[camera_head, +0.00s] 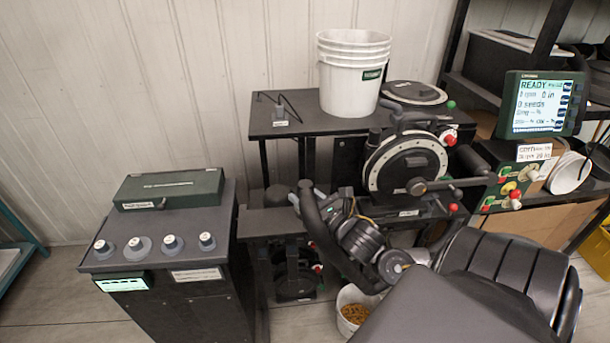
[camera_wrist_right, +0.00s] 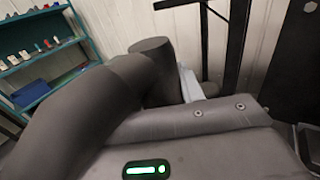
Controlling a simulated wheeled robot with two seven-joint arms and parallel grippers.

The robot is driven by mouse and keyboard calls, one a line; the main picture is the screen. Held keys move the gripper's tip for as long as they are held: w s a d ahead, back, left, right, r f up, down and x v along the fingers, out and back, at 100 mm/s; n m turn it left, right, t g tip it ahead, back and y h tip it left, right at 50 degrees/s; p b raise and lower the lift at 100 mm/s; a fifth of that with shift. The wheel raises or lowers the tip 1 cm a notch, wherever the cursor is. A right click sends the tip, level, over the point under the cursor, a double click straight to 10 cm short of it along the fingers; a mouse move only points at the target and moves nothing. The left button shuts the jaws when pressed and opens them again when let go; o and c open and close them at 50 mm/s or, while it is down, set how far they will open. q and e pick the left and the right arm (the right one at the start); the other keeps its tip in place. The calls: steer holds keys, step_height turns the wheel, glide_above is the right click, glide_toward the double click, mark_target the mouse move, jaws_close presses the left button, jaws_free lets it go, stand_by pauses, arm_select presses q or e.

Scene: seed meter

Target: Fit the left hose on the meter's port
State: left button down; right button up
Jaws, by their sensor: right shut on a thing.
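The seed meter (camera_head: 407,162), a dark disc with a pale ringed rim, stands upright on the black stand behind my right arm. A thick dark hose (camera_head: 322,238) curves up in front of the stand, its upper end left of the meter and apart from it. My right gripper (camera_head: 308,200) is shut on the hose near that end; the fingertips are mostly hidden. In the right wrist view the hose (camera_wrist_right: 85,105) bends across the left, with a blunt end at upper centre. I cannot pick out the meter's port. My left gripper is not in view.
A white bucket stack (camera_head: 352,75) stands on the black table behind. A cabinet (camera_head: 160,240) with knobs and a green case (camera_head: 170,188) is at left. A monitor (camera_head: 540,104) reads READY at right. A small seed bucket (camera_head: 355,312) sits on the floor below my arm.

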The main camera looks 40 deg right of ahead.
steer(key=shift+r+p, duration=1.3)
steer(key=shift+a+f, duration=0.2)
steer(key=shift+f, duration=0.05)
steer(key=s+a+f+n+g+y+b, duration=0.1)
steer(key=a+f+n+y+b, duration=0.2)
steer(key=a, duration=0.6)
steer(key=s+a+f+n+g+y+b, duration=0.1)
steer(key=a+f+n+y+b, duration=0.2)
steer(key=a, duration=0.6)
steer(key=y+b, duration=0.2)
steer(key=y, duration=0.1)
steer(key=shift+a+f+y, duration=0.25)
steer(key=shift+a+y, duration=0.15)
